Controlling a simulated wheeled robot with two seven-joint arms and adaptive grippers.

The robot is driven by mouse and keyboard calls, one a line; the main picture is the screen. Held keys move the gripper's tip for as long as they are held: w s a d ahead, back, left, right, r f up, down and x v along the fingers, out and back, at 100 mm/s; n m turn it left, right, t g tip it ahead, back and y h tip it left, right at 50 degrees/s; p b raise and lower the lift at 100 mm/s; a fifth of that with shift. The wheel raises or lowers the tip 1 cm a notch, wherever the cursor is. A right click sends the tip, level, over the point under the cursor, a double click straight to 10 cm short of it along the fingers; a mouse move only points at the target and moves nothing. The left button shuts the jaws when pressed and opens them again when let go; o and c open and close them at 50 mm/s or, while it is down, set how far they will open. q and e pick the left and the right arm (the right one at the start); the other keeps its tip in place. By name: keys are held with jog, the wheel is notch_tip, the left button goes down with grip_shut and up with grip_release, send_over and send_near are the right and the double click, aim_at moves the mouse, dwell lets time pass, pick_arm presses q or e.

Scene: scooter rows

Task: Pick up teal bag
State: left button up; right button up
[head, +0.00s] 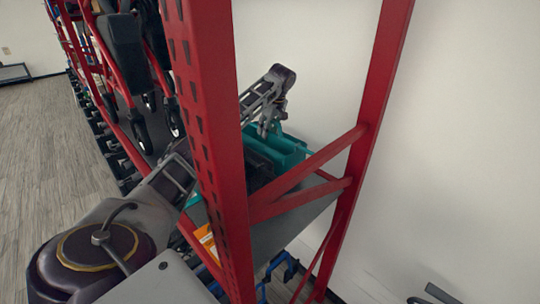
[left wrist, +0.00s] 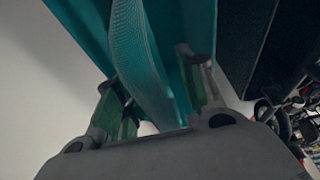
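The teal bag (head: 287,150) stands on the grey shelf inside the red rack, close to the white wall. My left gripper (head: 266,130) reaches in behind the near red post and is at the top of the bag. In the left wrist view the bag's teal side (left wrist: 200,28) fills the top, and its mesh-like strap (left wrist: 140,55) runs down between the fingers of my left gripper (left wrist: 150,85). The fingers are apart, with a gap beside the strap. A dark part at the bottom right of the head view may be my right gripper; too little shows to tell its state.
The red rack post (head: 215,130) and diagonal braces (head: 305,170) stand close around my left arm. A black item (head: 262,165) sits beside the bag, and an orange item (head: 207,240) lies nearer. Wooden floor (head: 45,150) is clear at far left.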

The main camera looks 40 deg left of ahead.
pick_arm(q)
grip_shut()
jog(key=shift+r, duration=0.2)
dwell(0.6)
notch_tip(320, 180, up, 28)
jog(key=shift+f, duration=0.2)
dwell(1.9)
dwell(0.6)
